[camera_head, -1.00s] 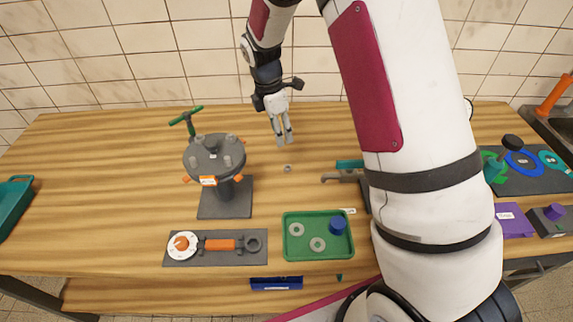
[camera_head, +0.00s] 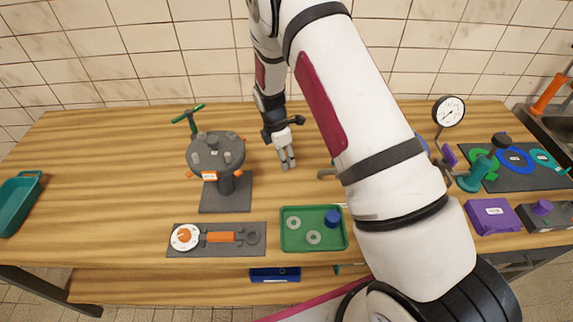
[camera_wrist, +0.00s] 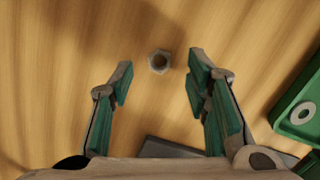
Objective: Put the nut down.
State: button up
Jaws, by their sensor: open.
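The nut (camera_wrist: 159,61) is a small grey hexagonal ring. It lies flat on the wooden tabletop in the wrist view, apart from both fingers and just ahead of the gap between the fingertips. My gripper (camera_wrist: 159,74) is open and empty, with its two green-padded fingers spread to either side of that gap. In the head view my gripper (camera_head: 288,165) points down over the middle of the table, behind the green tray. The nut does not show in the head view, where the fingers seem to cover it.
A green tray (camera_head: 313,246) with two washers and a blue cap stands in front. A grey flanged stand (camera_head: 217,155) with a green handle is at left. A dark tool mat (camera_head: 215,252) lies at front left. A gauge (camera_head: 448,110) stands right.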

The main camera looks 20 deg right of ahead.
jog(key=shift+d+f, duration=0.15)
jog(key=shift+f, duration=0.9)
grip_shut()
jog(key=shift+r, duration=0.15)
